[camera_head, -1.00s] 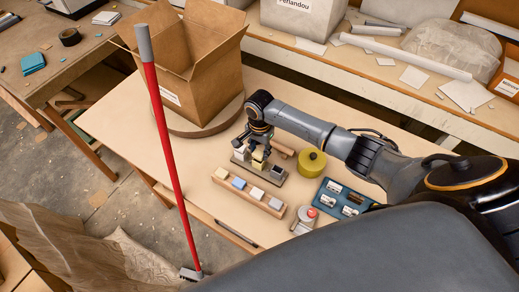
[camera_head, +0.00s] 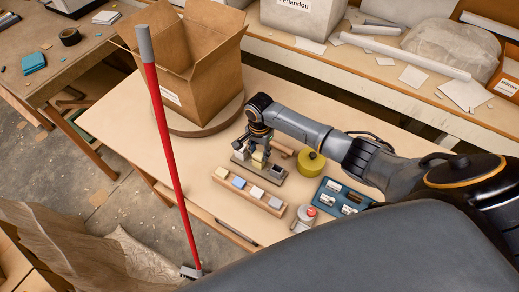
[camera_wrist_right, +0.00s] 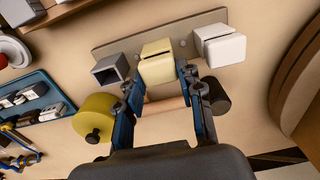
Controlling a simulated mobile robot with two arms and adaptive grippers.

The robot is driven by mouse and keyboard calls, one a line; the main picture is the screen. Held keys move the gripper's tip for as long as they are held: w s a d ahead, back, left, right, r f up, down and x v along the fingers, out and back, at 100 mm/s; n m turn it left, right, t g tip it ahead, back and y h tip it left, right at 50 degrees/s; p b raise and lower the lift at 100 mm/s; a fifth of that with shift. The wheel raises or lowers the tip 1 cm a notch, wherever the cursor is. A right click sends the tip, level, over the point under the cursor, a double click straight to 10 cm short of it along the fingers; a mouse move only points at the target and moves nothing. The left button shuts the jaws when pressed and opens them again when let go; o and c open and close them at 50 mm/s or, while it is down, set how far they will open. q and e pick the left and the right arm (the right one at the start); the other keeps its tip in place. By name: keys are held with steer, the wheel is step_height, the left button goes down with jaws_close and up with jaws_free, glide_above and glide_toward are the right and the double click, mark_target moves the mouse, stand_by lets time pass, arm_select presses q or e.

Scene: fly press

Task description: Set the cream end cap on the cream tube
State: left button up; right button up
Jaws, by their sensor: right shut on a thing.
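The cream tube (camera_head: 258,162) stands in the middle of a narrow base plate, between an open grey tube (camera_wrist_right: 108,72) and a white tube (camera_wrist_right: 222,47). In the right wrist view the cream end cap (camera_wrist_right: 158,70) is at the near end of the cream tube, in line with it. A thin dark seam shows between them; I cannot tell if the cap is fully seated. My right gripper (camera_wrist_right: 161,82) is shut on the cap, one finger on each side. It also shows in the head view (camera_head: 259,146), above the plate. My left gripper is out of view.
A wooden rack (camera_head: 250,203) with several small blocks lies in front of the plate. A mustard round tin (camera_head: 311,163), a blue tray (camera_head: 328,205) and a dark-ended wooden cylinder (camera_wrist_right: 165,104) are close by. A cardboard box (camera_head: 195,85) stands behind.

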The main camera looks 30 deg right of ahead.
stand_by(0.3)
steer(key=o, duration=0.9)
steer(key=shift+c, duration=0.2)
steer(key=shift+o, duration=0.8)
steer(key=shift+r, duration=0.1)
step_height(320, 180, up, 5)
steer(key=p, duration=0.5)
steer(key=shift+r, duration=0.85)
